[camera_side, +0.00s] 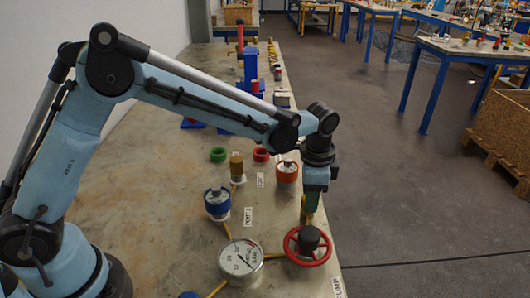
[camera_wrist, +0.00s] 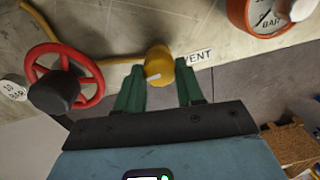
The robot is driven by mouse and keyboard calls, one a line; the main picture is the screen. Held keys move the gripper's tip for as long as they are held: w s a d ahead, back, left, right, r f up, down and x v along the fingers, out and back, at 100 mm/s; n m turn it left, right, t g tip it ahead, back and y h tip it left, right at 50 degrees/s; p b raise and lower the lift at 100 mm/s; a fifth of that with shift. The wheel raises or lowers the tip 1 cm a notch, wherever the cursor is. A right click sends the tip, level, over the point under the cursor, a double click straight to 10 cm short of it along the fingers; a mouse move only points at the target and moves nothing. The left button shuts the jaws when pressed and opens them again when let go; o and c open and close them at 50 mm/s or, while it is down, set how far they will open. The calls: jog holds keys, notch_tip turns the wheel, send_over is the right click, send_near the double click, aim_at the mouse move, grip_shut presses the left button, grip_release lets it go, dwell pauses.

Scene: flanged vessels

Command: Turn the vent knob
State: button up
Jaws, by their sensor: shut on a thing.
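The vent knob is a yellow rounded knob with a pale mark, seen in the wrist view (camera_wrist: 157,72) beside a white label reading "VENT" (camera_wrist: 199,57). My gripper (camera_wrist: 159,65) has its two green fingers on either side of the knob and is shut on it. In the side view my gripper (camera_side: 311,201) points down near the right edge of the bench. A bit of the yellow knob (camera_side: 307,218) shows below the fingers, and the rest is hidden by them.
A red handwheel (camera_side: 290,247) with a black hub is close in front of the vent; it also shows in the wrist view (camera_wrist: 96,84). An orange gauge (camera_side: 287,175) stands behind my gripper. A white-faced gauge (camera_side: 240,258) and a blue one (camera_side: 217,204) stand to the left.

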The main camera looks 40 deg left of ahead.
jog(key=shift+m, duration=0.4)
jog(key=o, duration=1)
jog(key=shift+o, duration=0.2)
notch_tip(320, 180, up, 12)
jog(key=shift+s+d, duration=0.15)
jog(key=shift+s, duration=0.1)
